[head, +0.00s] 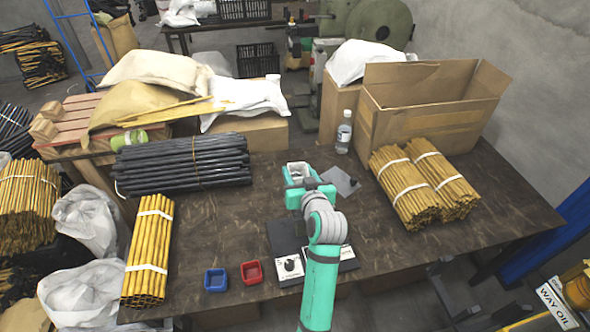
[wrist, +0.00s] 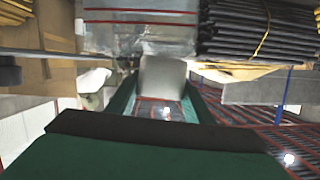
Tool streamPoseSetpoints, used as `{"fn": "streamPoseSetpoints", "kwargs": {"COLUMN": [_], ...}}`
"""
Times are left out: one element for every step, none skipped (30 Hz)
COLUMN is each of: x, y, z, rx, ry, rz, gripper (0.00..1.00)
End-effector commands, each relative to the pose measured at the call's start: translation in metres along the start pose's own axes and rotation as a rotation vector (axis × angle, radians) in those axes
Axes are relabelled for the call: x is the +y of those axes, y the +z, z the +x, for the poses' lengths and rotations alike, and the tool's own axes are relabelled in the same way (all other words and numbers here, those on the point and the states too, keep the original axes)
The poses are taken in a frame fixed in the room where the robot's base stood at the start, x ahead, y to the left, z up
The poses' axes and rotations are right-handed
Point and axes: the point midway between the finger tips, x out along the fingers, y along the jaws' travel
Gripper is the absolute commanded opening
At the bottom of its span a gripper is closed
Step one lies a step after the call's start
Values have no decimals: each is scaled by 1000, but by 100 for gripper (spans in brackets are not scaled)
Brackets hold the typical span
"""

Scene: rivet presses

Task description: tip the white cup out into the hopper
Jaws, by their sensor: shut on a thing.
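My gripper (head: 299,174) is shut on the white cup (head: 298,169), above the middle of the table. In the wrist view the cup (wrist: 163,78) shows as a pale grey-white shape between the two green fingers. Its contents cannot be made out. I cannot pick out the hopper for certain. A grey plate (head: 343,181) with a dark spot lies just right of my gripper. A dark unit with a white knob panel (head: 289,267) stands nearer, partly hidden by my arm.
A blue tray (head: 215,279) and a red tray (head: 251,272) sit at the table's near edge. Black rods (head: 185,163) lie left, yellow rod bundles (head: 148,250) (head: 425,184) on both sides. A clear bottle (head: 344,132) stands behind, by an open carton (head: 425,105). Bare table (head: 490,195) shows at right.

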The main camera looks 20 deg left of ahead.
Motion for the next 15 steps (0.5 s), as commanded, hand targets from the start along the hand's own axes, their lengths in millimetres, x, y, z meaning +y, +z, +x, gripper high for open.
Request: {"fn": "streamPoseSetpoints", "kwargs": {"x": [-1, -2, -4, -5, -6, -8, -8, -8, -8, -7, -6, -6, -5, -4, -4], "y": [3, 2, 0, 0, -1, -3, -3, -4, -5, -6, -7, -8, -8, -9, -10], "z": [0, 0, 0, 0, 0, 0, 0, 0, -1, -1, -2, -2, -3, -3, -4], "rx": [32, 56, 88, 111, 134, 167, 190, 212, 241, 262, 283, 307, 325, 344, 366], "ry": [-15, -24, -40, -50, -60, -74, -83, -91, -102, -108, -114, -124, -129, -133, -141], "rz": [36, 57, 84, 105, 126, 153, 175, 195, 219, 238, 257, 277, 294, 310, 329], "gripper": [25, 25, 25, 25, 25, 25, 25, 25, 25, 25, 25, 25, 25, 25, 25]}}
